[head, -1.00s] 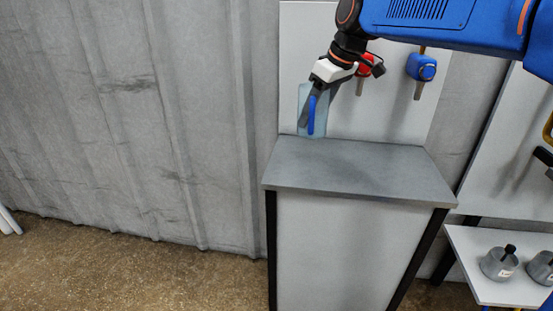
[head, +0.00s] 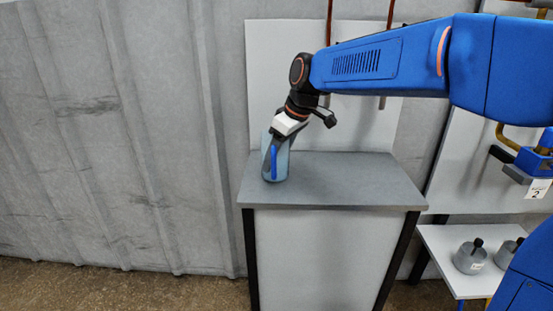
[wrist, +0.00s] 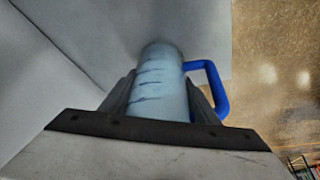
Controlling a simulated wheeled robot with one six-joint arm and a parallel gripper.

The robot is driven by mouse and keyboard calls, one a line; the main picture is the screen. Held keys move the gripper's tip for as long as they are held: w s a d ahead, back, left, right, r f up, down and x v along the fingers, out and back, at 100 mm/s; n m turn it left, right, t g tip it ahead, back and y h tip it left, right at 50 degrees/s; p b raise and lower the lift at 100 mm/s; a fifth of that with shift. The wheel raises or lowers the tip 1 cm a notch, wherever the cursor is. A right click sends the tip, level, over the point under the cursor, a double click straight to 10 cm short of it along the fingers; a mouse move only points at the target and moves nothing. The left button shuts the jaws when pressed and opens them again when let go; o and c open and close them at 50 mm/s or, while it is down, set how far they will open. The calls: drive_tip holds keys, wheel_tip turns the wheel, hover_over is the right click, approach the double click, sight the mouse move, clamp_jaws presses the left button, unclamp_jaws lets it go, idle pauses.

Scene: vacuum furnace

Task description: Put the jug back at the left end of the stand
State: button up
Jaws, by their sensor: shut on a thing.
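The jug (head: 282,163) is a pale, see-through blue vessel with a bright blue handle, upright at the left end of the grey-topped stand (head: 345,182). Its base appears at the level of the stand top; I cannot tell whether it touches. My gripper (head: 275,150) reaches down at a slant and is shut on the jug. In the wrist view the jug (wrist: 158,75) sits between the two fingers, with dark marks on its side and its handle to the right. Part of the jug is hidden behind the gripper.
The rest of the stand top is clear. A white back panel (head: 262,70) rises behind it. A lower white shelf (head: 440,240) at right holds grey containers with black knobs (head: 470,257). A ribbed grey wall (head: 120,140) stands at left.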

drive_tip(key=shift+f, duration=0.3)
drive_tip(key=shift+f, duration=0.15)
drive_tip(key=o, duration=1.4)
drive_tip(key=v, duration=1.2)
drive_tip(key=s+d+f+m+h, duration=0.1)
drive_tip(key=s+d+f+m, duration=0.3)
drive_tip(key=s+d+f, duration=0.3)
drive_tip(key=s+d+f+m+t+h, duration=0.1)
drive_tip(key=s+d+f+m, duration=0.2)
drive_tip(key=s+d+f, duration=0.4)
drive_tip(key=s+d+f+m+t+h, duration=0.1)
drive_tip(key=s+d+f+m, duration=0.3)
drive_tip(key=s+d+f, duration=0.3)
drive_tip(key=shift+s+d+f+m+h, duration=0.15)
drive_tip(key=shift+s+d, duration=0.6)
drive_tip(key=shift+s, duration=0.45)
drive_tip(key=shift+s+d+m+h, duration=0.1)
drive_tip(key=shift+s+d, duration=0.6)
drive_tip(key=shift+s, duration=0.45)
drive_tip(key=shift+s+d+f+m+h, duration=0.15)
drive_tip(key=shift+s+d, duration=0.6)
drive_tip(key=shift+s, duration=0.45)
